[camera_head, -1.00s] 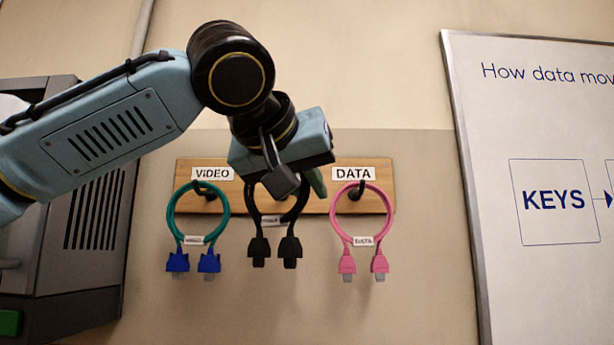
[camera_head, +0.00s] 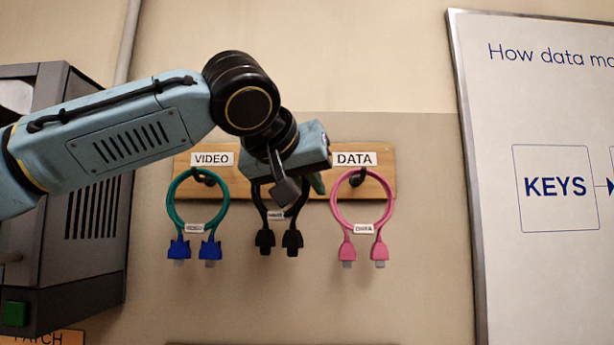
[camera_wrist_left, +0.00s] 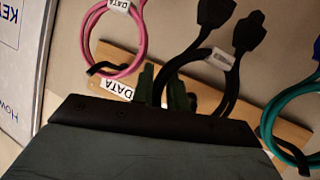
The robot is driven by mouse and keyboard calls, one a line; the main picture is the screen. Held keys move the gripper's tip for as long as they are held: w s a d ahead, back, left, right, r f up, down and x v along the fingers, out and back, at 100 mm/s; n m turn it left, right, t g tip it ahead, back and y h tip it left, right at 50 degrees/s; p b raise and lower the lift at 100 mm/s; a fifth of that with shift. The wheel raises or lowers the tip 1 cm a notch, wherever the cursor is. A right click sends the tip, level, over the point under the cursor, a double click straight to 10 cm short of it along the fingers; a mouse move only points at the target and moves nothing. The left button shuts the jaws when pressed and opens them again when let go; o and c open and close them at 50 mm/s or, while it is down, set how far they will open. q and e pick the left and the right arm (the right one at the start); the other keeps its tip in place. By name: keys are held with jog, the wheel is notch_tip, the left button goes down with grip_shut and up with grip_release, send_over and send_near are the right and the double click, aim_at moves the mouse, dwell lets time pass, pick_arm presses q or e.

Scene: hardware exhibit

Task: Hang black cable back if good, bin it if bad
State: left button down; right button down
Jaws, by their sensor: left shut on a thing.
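The black cable (camera_head: 265,240) hangs as a loop with its two plugs down, between the teal and pink cables, with a small label on it. My left gripper (camera_head: 312,183) is in front of its upper loop and hides that part, with the hook and any sign behind it. In the left wrist view, green fingertips (camera_wrist_left: 165,92) are closed around one side of the black cable (camera_wrist_left: 204,58). I cannot tell whether the loop still rests on its hook. The label is too small to read. My right gripper is not in view.
The teal cable (camera_head: 176,205) hangs under VIDEO and the pink cable (camera_head: 334,205) under DATA, close on either side. The wooden board (camera_head: 386,185) is on the wall. A grey machine (camera_head: 85,270) is at left, a whiteboard (camera_head: 550,280) at right.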

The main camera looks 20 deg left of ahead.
pick_arm(q)
jog(key=shift+w+a+f+b, duration=0.25)
jog(key=shift+w+f+b, duration=0.45)
jog(key=shift+f, duration=0.25)
jog(key=c, duration=1.3)
grip_release()
jog(key=b+v, duration=0.3)
jog(key=v, duration=1)
jog(key=shift+s, duration=0.2)
